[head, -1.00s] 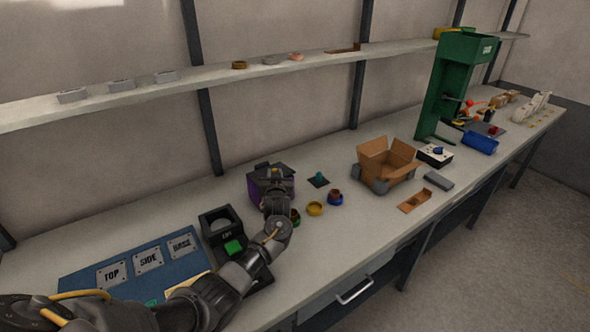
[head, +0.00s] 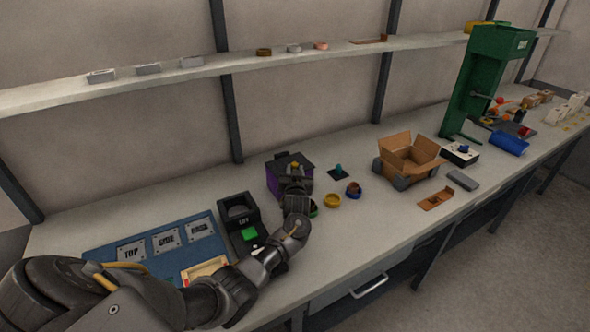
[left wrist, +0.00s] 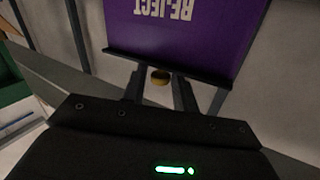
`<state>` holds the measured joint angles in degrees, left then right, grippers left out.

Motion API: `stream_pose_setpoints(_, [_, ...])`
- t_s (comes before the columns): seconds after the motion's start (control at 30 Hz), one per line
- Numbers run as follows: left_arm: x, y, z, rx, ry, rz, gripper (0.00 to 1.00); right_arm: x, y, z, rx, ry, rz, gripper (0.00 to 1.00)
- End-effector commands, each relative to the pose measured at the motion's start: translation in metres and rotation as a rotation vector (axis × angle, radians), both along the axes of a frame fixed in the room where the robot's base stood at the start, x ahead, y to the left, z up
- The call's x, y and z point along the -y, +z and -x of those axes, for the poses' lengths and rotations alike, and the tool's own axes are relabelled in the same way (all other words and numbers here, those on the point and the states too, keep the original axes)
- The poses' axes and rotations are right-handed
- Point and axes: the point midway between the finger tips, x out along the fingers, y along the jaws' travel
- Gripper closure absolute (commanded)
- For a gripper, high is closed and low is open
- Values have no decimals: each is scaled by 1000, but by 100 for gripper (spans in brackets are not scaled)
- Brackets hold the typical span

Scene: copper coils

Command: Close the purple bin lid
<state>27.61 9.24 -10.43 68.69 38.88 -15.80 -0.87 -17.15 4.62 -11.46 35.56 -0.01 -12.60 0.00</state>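The purple bin (head: 273,180) stands on the workbench left of centre in the head view, with a dark top and a small yellow spot on it. In the left wrist view, a purple panel of the bin (left wrist: 185,30) fills the top, with upside-down "REJECT" lettering and a dark strip along its edge. My left gripper (head: 297,182) is at the bin's near side and hides part of it. In the left wrist view its two fingers (left wrist: 160,92) are apart, with a small yellowish thing seen between them. The lid's angle is unclear. My right gripper is out of view.
A black fixture with a green patch (head: 249,235) and a blue board (head: 140,252) lie left of the bin. A shelf (head: 220,72) runs behind.

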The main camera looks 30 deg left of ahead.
Motion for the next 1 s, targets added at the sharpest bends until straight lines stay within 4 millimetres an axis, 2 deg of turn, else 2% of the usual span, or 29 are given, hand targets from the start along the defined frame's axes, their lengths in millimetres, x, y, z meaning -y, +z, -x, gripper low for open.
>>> stream_pose_setpoints(0.03, [0,0,0,2,0,-1,65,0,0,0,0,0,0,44])
stream_pose_setpoints(0.1, [0,1,0,4,1,-2,56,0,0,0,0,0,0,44])
stream_pose_setpoints(0.47, [2,4,3,11,1,-2,56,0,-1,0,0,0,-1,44])
stream_pose_setpoints(0.57, [9,3,13,11,0,-2,56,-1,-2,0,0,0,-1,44])
stream_pose_setpoints(1.0, [54,7,77,9,-2,0,56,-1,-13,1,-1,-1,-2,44])
